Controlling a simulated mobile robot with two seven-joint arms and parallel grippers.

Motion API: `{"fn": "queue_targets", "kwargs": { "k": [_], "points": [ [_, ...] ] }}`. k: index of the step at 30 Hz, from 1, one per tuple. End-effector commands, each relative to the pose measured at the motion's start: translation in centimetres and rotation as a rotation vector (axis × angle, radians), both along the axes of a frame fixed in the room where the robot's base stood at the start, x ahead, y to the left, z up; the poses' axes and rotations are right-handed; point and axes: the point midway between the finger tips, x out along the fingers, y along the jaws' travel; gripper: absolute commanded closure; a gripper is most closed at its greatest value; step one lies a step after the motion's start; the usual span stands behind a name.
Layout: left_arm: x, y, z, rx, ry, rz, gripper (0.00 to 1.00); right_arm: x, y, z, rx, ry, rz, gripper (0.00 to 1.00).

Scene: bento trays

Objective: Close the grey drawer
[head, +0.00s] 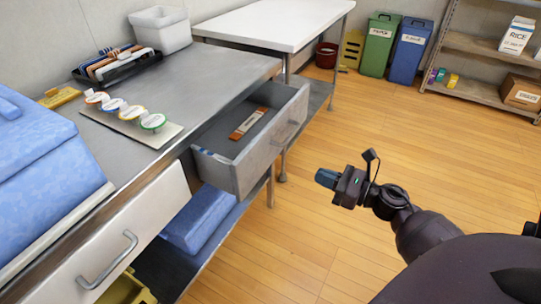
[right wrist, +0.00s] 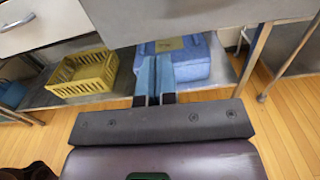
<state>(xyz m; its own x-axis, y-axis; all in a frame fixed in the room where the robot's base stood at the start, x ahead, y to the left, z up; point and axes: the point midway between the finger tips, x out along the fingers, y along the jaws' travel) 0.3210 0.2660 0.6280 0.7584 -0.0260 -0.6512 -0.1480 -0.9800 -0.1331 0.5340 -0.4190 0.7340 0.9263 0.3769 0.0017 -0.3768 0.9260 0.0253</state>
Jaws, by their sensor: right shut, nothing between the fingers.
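The grey drawer (head: 243,165) is pulled out from the metal counter (head: 205,78) in the head view. An orange and white packet (head: 249,123) lies inside it, and something blue and white shows at its near corner. A handle (head: 294,118) is on its front. My right gripper (head: 326,178) is shut and empty, in the air to the right of the drawer and apart from it. In the right wrist view, its blue fingers (right wrist: 154,78) are together below a grey panel (right wrist: 200,15), probably the drawer front. My left gripper is not in view.
A second drawer with a metal handle (head: 108,262) is at the near left. A blue box (head: 198,218) and a yellow crate (right wrist: 85,75) sit on the lower shelf. A white-topped table (head: 275,22) stands behind. The wooden floor (head: 330,140) to the right is clear.

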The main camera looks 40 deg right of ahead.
Motion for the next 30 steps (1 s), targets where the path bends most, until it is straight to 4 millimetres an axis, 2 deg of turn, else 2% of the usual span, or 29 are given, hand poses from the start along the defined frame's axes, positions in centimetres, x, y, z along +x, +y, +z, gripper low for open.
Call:
{"fn": "queue_targets", "kwargs": {
  "k": [5, 21, 30],
  "points": [
    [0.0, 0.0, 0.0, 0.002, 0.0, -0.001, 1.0, 1.2, 0.4, 0.0, -0.031, -0.01, 0.01, 1.0],
    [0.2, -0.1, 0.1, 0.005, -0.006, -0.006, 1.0, 9.6, 3.9, 0.1, -0.026, -0.01, 0.008, 1.0],
    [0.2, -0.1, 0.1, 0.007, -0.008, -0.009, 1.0, 12.6, 5.1, 0.0, -0.025, -0.008, 0.006, 1.0]
  ]
}}
